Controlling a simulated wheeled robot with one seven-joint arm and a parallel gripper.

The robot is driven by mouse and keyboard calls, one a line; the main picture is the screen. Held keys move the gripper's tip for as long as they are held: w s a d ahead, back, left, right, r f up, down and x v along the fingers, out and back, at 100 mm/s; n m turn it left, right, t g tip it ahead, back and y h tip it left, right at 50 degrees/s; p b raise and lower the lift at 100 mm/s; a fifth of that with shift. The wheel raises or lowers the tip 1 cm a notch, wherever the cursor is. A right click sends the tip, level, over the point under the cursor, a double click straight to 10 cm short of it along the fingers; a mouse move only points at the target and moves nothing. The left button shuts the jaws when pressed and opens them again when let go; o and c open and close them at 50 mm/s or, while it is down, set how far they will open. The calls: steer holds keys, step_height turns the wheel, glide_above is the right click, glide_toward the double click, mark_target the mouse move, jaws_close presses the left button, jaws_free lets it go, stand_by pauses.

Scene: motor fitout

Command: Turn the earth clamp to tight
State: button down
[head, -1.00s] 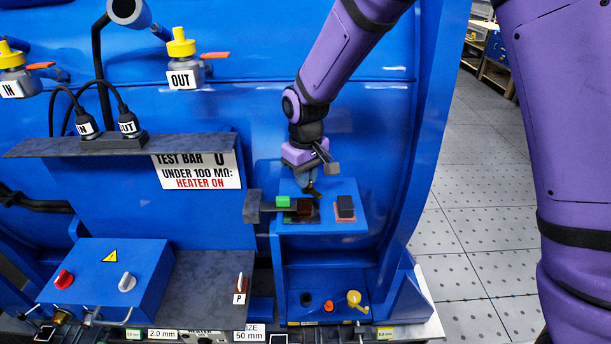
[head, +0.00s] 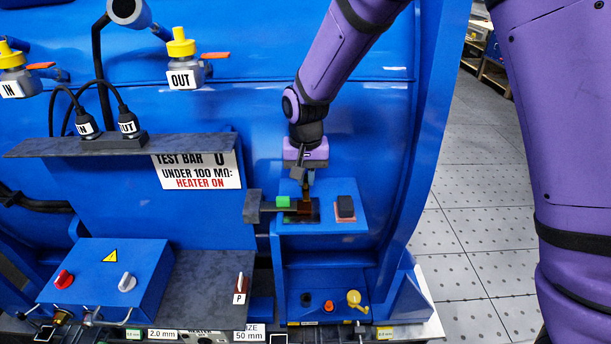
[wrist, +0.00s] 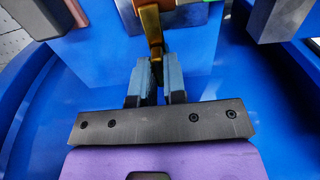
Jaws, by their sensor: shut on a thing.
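The earth clamp shows as a brass-coloured handle (wrist: 150,22) above a dark brown block (head: 304,208) on the blue shelf (head: 318,187). In the wrist view, the handle stands between the fingertips of my gripper (wrist: 155,58). My gripper (head: 306,188) points down over the block and is shut on the handle. The fingers hide part of the handle in the head view. I see no mark that tells how tight the clamp is.
A green block (head: 282,201) and a grey bar (head: 254,207) sit left of the clamp. A black block (head: 345,206) on a red pad is close on its right. The blue housing wall (head: 340,130) rises behind. Small knobs lie on the lower shelf.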

mark_target(306, 178)
stand_by(0.5)
steer(key=c, duration=1.2)
jaws_free()
step_height(306, 178, up, 11)
steer(key=shift+f, duration=0.1)
